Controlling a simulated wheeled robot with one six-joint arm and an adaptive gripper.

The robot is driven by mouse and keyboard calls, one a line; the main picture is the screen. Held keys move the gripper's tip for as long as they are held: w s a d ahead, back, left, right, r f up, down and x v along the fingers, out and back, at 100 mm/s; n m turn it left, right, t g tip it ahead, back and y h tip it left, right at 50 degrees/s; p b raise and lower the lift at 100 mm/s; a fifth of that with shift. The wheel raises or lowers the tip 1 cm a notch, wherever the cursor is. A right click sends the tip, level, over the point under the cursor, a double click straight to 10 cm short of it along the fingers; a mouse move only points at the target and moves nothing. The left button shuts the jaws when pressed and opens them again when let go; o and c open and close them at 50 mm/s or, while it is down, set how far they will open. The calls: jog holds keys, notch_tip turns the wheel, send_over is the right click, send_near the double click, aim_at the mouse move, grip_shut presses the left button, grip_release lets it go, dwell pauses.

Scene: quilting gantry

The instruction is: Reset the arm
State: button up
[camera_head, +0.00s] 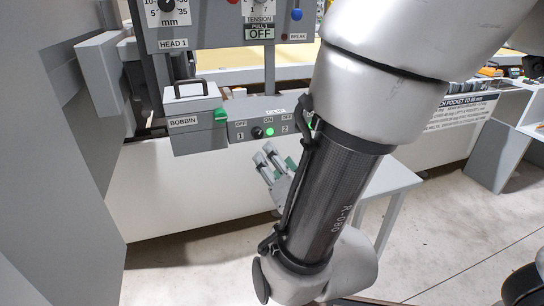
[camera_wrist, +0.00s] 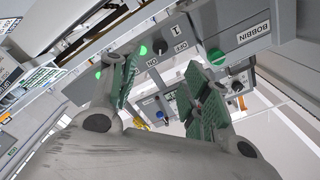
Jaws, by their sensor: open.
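My gripper (camera_head: 274,163) shows in the head view just left of my dark forearm, which partly hides it. Its green-padded fingers point up and left, below the grey switch panel (camera_head: 252,117). In the wrist view my gripper (camera_wrist: 163,92) is open, with a wide gap between the green pads and nothing held between them. The switch panel (camera_wrist: 172,50) shows behind and between the fingers there. It carries knobs and green lights. I cannot tell the exact distance from the fingers to the panel; they look apart in the head view.
The grey BOBBIN box (camera_head: 194,117) with a black handle stands left of the panel. The HEAD 1 control box (camera_head: 215,22) hangs above. A small light table (camera_head: 402,180) stands behind my arm. A grey wall (camera_head: 50,150) fills the left. Open floor (camera_head: 450,235) lies at right.

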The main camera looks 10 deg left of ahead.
jog(key=s+f+n+g+h, duration=0.3)
jog(key=s+f+n+g, duration=0.55)
jog(key=f+g, duration=0.5)
jog(key=w+d+r+m+t+h, duration=0.1)
jog(key=d+r, duration=0.6)
jog(key=d, duration=0.8)
jog(key=w+d+r+m+h, duration=0.1)
jog(key=d+r, duration=0.6)
jog(key=d, duration=0.9)
jog(key=w+d+r+m+t+h, duration=0.1)
jog(key=d+r+m+h, duration=0.2)
jog(key=d+r, duration=0.4)
jog(key=d+h, duration=0.1)
jog(key=d, duration=0.7)
jog(key=shift+d+r+m+t+h, duration=0.15)
jog(key=shift+d+m+t+h, duration=0.1)
jog(key=shift+m+t+h, duration=0.1)
